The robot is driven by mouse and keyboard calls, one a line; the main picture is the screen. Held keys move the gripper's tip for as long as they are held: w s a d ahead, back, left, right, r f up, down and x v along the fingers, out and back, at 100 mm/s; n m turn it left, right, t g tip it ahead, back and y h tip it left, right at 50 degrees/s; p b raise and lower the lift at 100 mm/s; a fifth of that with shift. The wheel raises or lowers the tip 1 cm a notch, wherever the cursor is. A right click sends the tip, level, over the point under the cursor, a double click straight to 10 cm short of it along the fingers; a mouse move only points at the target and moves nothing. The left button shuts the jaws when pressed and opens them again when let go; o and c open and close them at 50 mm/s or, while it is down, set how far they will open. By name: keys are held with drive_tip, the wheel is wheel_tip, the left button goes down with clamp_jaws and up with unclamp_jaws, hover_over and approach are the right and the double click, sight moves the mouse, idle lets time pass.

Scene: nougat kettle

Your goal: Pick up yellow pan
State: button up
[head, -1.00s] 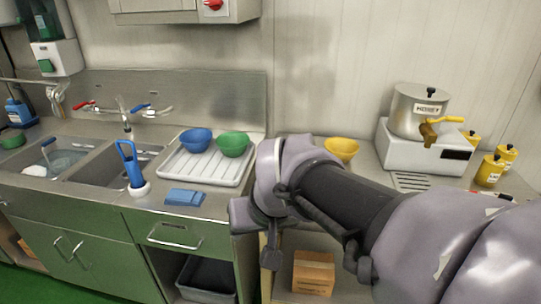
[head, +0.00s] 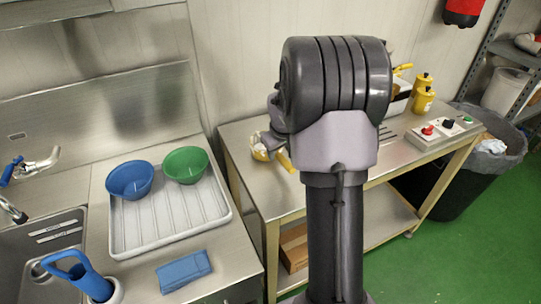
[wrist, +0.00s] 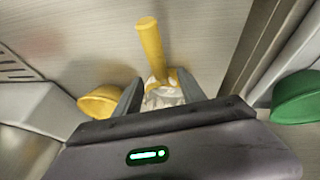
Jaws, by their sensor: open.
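The yellow pan (head: 260,152) is on the steel side table, mostly covered by my arm in the head view. In the wrist view its yellow handle (wrist: 150,45) points up and away, and part of its yellow rim (wrist: 100,102) shows at the left. My gripper (wrist: 158,92) is open, its two fingers on either side of the handle's base, where a pale and yellow patch shows between them. I cannot tell whether the fingers touch the pan. The rest of the pan is hidden behind the gripper body. In the head view the gripper is largely hidden behind my arm.
A white drying tray (head: 120,240) with a blue bowl (head: 130,180) and a green bowl (head: 186,165) stands on the left counter. A gap separates counter and table.

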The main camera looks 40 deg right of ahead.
sight(279, 155)
drive_tip(key=x, duration=0.1)
drive_tip(key=b+x, duration=0.1)
drive_tip(key=x, duration=0.2)
drive_tip(key=shift+s+a+f, duration=0.1)
drive_tip(key=shift+s+f, duration=0.05)
drive_tip(key=shift+s, duration=0.15)
drive_tip(key=shift+w+f, duration=0.15)
drive_tip(key=shift+c, duration=0.7)
drive_tip(key=shift+r, duration=0.2)
clamp_jaws()
